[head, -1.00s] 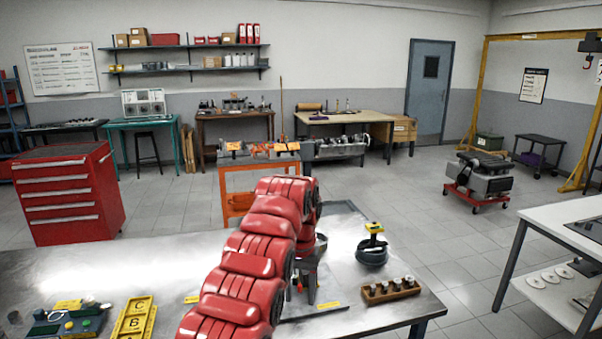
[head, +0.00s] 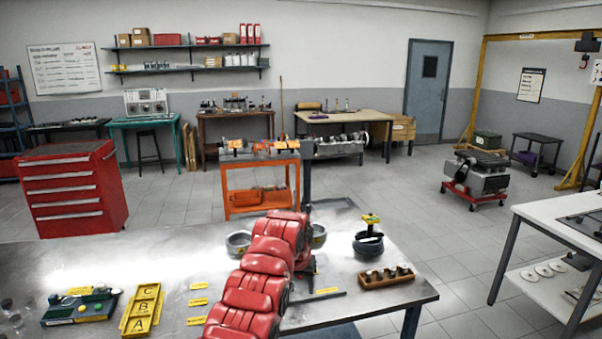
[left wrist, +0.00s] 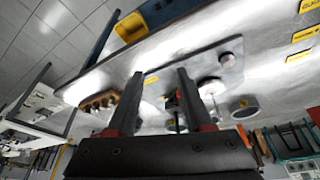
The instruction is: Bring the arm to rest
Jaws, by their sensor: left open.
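My left arm (head: 262,285), red and segmented, rises from the bottom middle of the head view over the metal workbench (head: 110,262). Its gripper is mostly hidden behind the arm there. In the left wrist view, my left gripper (left wrist: 160,74) shows two dark fingers spread apart, with nothing between them but bench and background beyond. My right gripper is in neither view.
A wooden block with several small pieces (head: 387,278) and a dark round part with a yellow top (head: 369,243) stand right of the arm. A yellow lettered tray (head: 143,310) and a green-and-blue tray (head: 80,307) lie left. The bench's left middle is clear.

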